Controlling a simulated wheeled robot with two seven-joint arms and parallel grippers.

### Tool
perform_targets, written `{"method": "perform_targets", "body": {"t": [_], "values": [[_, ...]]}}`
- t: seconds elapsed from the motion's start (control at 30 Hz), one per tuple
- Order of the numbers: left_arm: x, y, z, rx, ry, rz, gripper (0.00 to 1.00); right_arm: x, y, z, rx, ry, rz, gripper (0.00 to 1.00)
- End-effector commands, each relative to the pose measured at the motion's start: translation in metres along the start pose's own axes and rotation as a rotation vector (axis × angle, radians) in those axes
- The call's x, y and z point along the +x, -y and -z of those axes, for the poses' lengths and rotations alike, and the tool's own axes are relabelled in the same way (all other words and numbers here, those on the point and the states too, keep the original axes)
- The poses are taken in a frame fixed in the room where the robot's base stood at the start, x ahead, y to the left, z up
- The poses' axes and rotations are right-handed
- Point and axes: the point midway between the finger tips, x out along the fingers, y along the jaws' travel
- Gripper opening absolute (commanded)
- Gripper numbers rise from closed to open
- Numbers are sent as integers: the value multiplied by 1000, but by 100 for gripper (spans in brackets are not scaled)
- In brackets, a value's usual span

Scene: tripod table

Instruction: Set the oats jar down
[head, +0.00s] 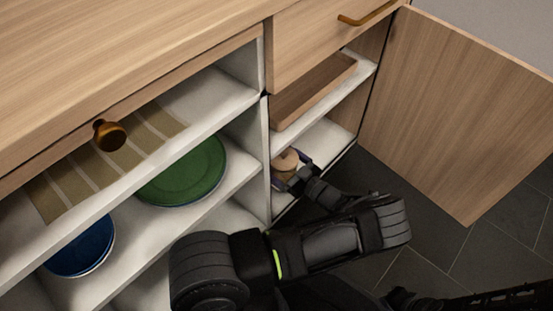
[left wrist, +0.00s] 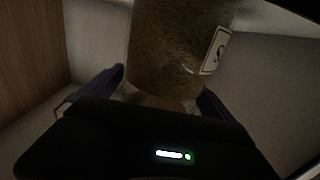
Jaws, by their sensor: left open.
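The oats jar (head: 286,160) is in the lower right compartment of the cabinet, with its round tan lid showing in the head view. In the left wrist view the jar (left wrist: 175,50) is a clear jar full of brown oats with a pale label. My left gripper (head: 291,171) reaches into the compartment, its dark purple fingers on either side of the jar near the lid. These fingers (left wrist: 155,95) are open, with the jar between them. The jar's base and its contact with the shelf are hidden in the head view. My right gripper is not in view.
The cabinet door (head: 465,110) stands open at the right. A wooden tray (head: 312,92) lies on the shelf above the jar. A white divider (head: 258,150) is just left of it. A green plate (head: 183,172) and blue bowl (head: 82,250) are on the left shelves.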

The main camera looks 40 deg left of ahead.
Motion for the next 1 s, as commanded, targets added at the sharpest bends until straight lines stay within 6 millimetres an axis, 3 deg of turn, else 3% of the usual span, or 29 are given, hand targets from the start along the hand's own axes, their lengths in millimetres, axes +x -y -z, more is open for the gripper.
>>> {"method": "perform_targets", "body": {"t": [0.5,0.67,1.0], "values": [[-97,0,1,0,1,-3,99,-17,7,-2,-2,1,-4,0],[-108,0,0,1,1,1,99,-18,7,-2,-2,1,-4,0],[-108,0,0,1,0,1,99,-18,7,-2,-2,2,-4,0]]}}
